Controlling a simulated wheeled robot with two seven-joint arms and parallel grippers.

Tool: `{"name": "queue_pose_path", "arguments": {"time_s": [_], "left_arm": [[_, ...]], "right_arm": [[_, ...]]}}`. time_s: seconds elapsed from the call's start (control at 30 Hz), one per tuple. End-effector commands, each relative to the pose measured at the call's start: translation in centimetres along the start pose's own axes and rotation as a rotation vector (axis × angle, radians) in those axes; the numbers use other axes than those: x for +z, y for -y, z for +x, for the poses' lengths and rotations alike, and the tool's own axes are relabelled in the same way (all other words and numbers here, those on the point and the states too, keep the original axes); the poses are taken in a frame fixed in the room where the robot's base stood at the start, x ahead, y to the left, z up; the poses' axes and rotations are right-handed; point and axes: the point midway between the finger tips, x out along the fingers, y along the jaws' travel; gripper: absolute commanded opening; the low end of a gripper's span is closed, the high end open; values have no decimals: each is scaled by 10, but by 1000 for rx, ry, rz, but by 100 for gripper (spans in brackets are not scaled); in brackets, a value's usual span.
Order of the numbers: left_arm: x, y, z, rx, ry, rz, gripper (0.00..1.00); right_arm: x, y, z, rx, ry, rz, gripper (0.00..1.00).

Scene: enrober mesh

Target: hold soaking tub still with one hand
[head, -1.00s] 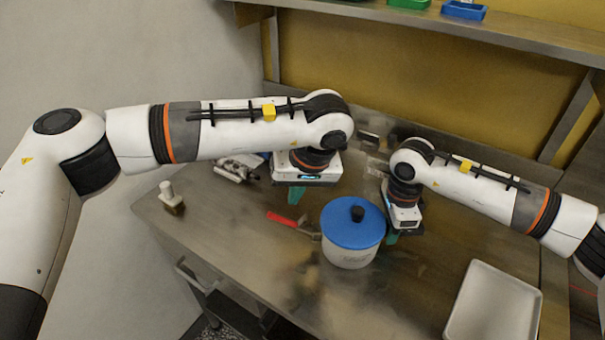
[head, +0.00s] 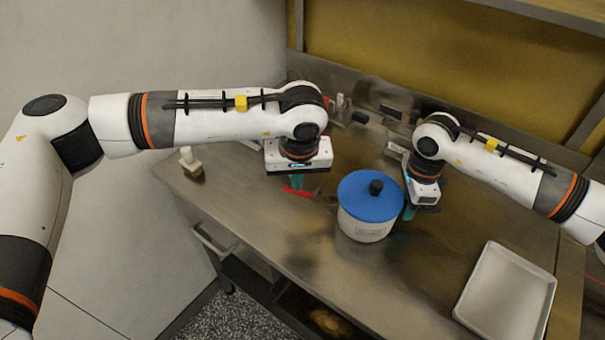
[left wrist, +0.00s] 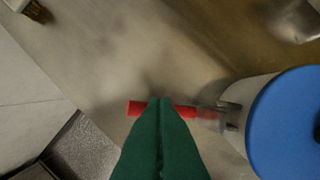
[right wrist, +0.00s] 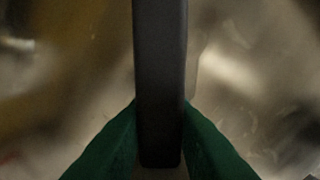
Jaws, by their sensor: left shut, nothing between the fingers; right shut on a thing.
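The soaking tub (head: 364,226) is a white round pot with a blue lid (head: 370,194) and black knob, upright on the steel table. The lid also shows at the right of the left wrist view (left wrist: 290,125). My left gripper (head: 297,182) is shut and empty, left of the tub. In the left wrist view its green fingertips (left wrist: 160,100) overlap a red-handled tool (left wrist: 140,107). My right gripper (head: 409,212) is close to the tub's right side. In the right wrist view it is shut on a dark bar (right wrist: 160,80); I cannot tell whether this belongs to the tub.
The red-handled tool lies on the table (head: 325,270), its metal end close to the tub. A white tray (head: 507,292) lies front right. A small pale-topped item (head: 190,164) stands at the left edge. Several small items lie at the back. The front middle is clear.

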Motion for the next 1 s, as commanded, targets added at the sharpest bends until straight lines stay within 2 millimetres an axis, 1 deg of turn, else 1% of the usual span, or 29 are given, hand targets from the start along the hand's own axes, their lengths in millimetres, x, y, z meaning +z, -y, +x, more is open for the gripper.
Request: {"name": "queue_pose_path", "arguments": {"time_s": [0.47,0.87,1.0], "left_arm": [[0,-1,0,-19,-3,-3,0],[3,-1,-15,-19,-2,-3,0],[6,2,-21,-20,0,-3,0]], "right_arm": [[0,0,0,0,-1,-1,0],[0,0,0,1,-1,0,0],[0,0,0,1,-1,-1,0]]}}
